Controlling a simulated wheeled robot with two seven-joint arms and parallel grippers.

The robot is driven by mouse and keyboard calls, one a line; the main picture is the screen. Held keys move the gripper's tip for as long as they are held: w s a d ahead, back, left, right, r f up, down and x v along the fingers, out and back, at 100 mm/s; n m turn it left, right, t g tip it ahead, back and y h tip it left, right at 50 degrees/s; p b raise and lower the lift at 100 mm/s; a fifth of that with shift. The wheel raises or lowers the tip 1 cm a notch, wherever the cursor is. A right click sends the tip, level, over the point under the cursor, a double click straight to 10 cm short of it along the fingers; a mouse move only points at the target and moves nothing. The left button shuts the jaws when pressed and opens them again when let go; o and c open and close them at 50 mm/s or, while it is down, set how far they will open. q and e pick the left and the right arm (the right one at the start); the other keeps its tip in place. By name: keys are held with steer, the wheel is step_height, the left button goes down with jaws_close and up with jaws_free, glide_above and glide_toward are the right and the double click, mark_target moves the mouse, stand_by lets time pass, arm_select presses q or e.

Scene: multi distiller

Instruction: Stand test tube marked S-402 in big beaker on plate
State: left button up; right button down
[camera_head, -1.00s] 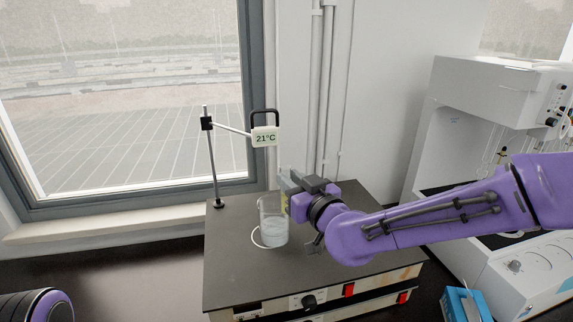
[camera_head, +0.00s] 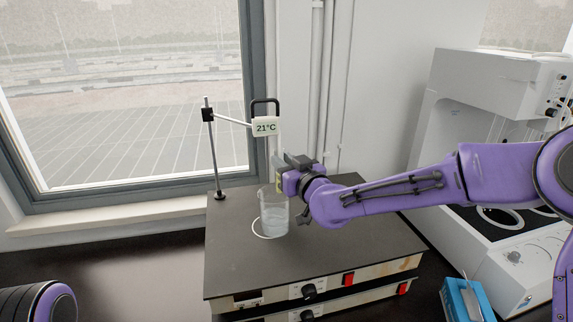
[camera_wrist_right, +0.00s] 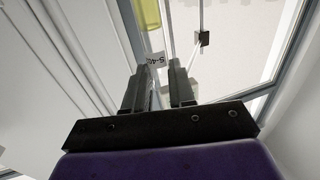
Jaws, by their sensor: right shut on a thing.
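The big beaker (camera_head: 273,219) is clear glass with some liquid and stands on the dark plate (camera_head: 350,240). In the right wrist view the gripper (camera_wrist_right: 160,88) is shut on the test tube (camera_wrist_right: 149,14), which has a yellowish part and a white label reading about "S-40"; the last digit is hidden. In the head view the tube is mostly hidden at the gripper. Only a piece of my left arm shows at the lower left; its gripper is out of view.
A stand with a 21°C display (camera_head: 265,127) rises behind the beaker on the plate. A white machine (camera_head: 470,130) stands at the right, and a blue box (camera_head: 464,299) at the lower right. The plate's right part is clear.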

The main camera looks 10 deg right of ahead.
step_height(320, 180, down, 10)
steer(key=b, duration=0.7)
steer(key=shift+r, duration=0.2)
steer(key=c, duration=0.9)
jaws_free()
steer(key=shift+o, duration=0.2)
steer(key=shift+r, duration=0.1)
step_height(320, 180, up, 5)
steer(key=p, duration=0.3)
steer(key=shift+p, duration=0.35)
